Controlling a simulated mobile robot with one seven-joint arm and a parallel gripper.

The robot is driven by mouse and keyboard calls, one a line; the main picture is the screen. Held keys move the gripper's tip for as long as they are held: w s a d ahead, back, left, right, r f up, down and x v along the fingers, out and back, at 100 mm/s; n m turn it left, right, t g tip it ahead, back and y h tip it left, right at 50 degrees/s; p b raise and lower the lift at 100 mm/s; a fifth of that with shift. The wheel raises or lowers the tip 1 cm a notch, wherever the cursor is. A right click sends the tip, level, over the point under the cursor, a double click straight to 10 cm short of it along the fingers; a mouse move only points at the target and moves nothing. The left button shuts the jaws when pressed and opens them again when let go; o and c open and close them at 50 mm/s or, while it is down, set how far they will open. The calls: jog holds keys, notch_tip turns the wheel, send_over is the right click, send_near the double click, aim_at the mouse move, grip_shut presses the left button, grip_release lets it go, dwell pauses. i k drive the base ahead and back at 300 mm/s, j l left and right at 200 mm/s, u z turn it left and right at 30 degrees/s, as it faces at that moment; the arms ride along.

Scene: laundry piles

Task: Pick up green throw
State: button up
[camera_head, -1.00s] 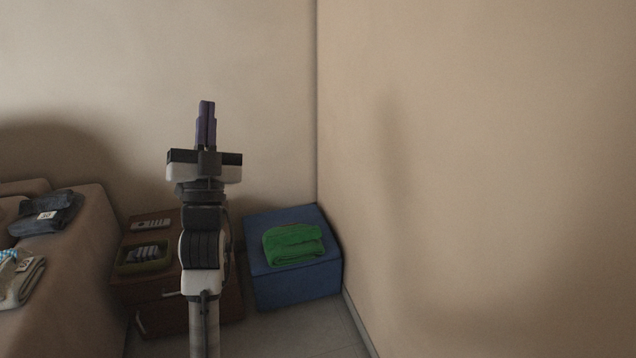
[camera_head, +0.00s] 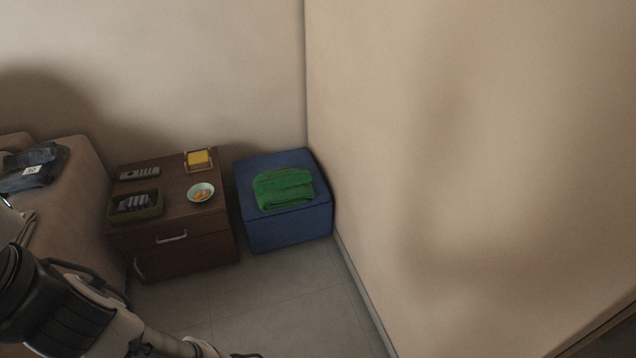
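The green throw (camera_head: 284,189) lies folded on top of a blue cube-shaped ottoman (camera_head: 290,229) in the corner of the room. Nothing touches it and its top is in clear view. My arm crosses the lower left of the picture, well in front of the ottoman. My gripper is outside the picture, so its fingers are hidden from me.
A dark wooden nightstand (camera_head: 190,244) stands left of the ottoman. It bears a remote (camera_head: 140,173), a green tray (camera_head: 136,206), a small bowl (camera_head: 201,194) and a yellow item (camera_head: 198,160). A sofa with folded jeans (camera_head: 36,168) is at left. Tiled floor (camera_head: 285,305) in front is clear.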

aim_at(277, 189)
jog(key=i+j+z, duration=0.15)
jog(key=i+z, duration=0.25)
jog(key=i+j+z, duration=0.5)
jog(key=i+j, duration=0.7)
jog(key=j, duration=0.15)
jog(key=i+j+z, duration=0.15)
jog(key=i+j, duration=0.25)
jog(key=j, duration=0.05)
